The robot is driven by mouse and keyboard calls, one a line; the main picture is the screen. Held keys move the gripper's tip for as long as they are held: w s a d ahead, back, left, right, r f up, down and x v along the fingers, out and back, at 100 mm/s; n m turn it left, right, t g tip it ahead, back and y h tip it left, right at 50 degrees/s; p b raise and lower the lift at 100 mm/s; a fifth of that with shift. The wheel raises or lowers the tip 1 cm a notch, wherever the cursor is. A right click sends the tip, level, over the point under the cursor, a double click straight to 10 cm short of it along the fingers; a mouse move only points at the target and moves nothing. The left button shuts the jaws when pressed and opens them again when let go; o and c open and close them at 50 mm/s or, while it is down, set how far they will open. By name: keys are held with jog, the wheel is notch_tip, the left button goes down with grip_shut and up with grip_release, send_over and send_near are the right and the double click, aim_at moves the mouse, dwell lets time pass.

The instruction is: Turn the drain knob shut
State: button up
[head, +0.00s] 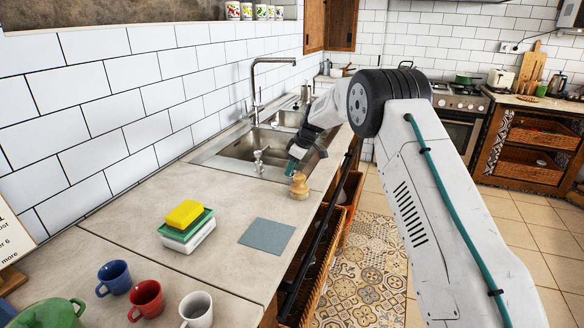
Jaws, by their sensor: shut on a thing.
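A small metal knob (258,160), which I take as the drain knob, stands upright at the near rim of the sink (232,168). My gripper (296,168) is to its right and apart from it, low over the counter by the sink's near right corner. It is shut on the top of a wooden brush (299,188), as far as I can tell; the contact is small and partly hidden. The brush is upright, its base at or just above the counter. The way the knob is turned is too small to read.
A tall faucet (257,88) rises behind the sink. A yellow and green sponge stack (187,222) and a grey-blue cloth (267,236) lie nearer on the counter (130,225). Several mugs, including a red one (146,299), stand front left. Counter around the cloth is clear.

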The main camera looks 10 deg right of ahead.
jog(key=o, duration=1)
jog(key=shift+v, duration=3.9)
jog(key=s+r+m+h, duration=0.1)
jog(key=s+r+m, duration=0.1)
jog(key=s+r, duration=0.6)
jog(key=s+a+r+m, duration=0.15)
jog(key=s+r, duration=0.25)
jog(key=s, duration=0.8)
jog(key=s+r+m+h, duration=0.1)
jog(key=s+r+m, duration=0.1)
jog(key=s+r, duration=0.6)
jog(key=s+f+m, duration=0.1)
jog(key=s+f, duration=0.1)
jog(key=s, duration=0.8)
jog(key=s+d+f+m+g+h, duration=0.1)
jog(key=s+f+m, duration=0.1)
jog(key=s, duration=0.9)
jog(key=s+d+f+m, duration=0.1)
jog(key=s+f, duration=0.3)
jog(key=s, duration=0.7)
jog(key=shift+s+f+m+h, duration=0.15)
jog(key=shift+m+h, duration=0.25)
jog(key=shift+m, duration=0.35)
